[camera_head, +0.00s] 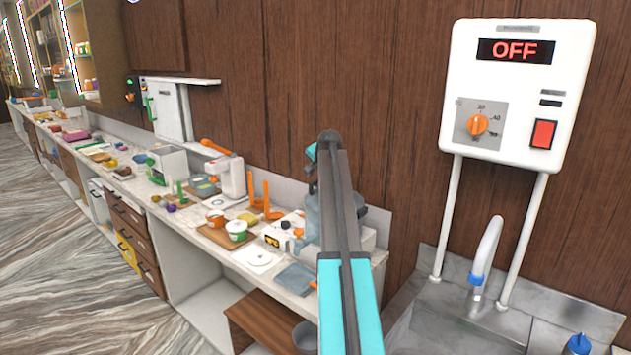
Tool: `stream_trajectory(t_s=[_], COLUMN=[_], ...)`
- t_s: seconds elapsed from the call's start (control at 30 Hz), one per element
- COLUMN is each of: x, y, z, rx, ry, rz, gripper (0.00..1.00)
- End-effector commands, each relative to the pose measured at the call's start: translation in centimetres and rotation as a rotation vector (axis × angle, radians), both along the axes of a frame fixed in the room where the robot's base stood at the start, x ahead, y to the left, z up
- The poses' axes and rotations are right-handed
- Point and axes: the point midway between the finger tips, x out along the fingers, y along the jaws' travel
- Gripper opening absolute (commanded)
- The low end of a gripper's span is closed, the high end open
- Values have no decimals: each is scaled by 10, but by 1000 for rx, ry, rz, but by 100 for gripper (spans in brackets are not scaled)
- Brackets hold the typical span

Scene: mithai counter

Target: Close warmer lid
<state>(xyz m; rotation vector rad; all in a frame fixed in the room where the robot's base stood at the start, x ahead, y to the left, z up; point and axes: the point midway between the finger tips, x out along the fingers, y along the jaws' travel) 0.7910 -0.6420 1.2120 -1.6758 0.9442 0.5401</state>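I cannot make out for certain which appliance is the warmer, or its lid. A white appliance with a raised orange arm or handle (216,147) stands on the long counter. A white box with a greenish front (167,165) stands farther left. My arm, teal and dark grey, rises through the middle of the view.
The long white counter (262,283) holds several small items, including a white bowl with green (236,231) and upright orange rods. At right are a sink tap (487,255) and a wall control box (520,90) reading OFF. The floor at left (70,270) is clear.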

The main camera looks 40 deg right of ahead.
Motion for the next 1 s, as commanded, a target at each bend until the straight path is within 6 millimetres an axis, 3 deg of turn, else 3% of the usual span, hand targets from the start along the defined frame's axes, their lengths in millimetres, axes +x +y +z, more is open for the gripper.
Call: stream_trajectory(t_s=[1.0], x=[-72], y=[39], z=[92], rx=[1], ry=[0], rz=[1], gripper=[32])
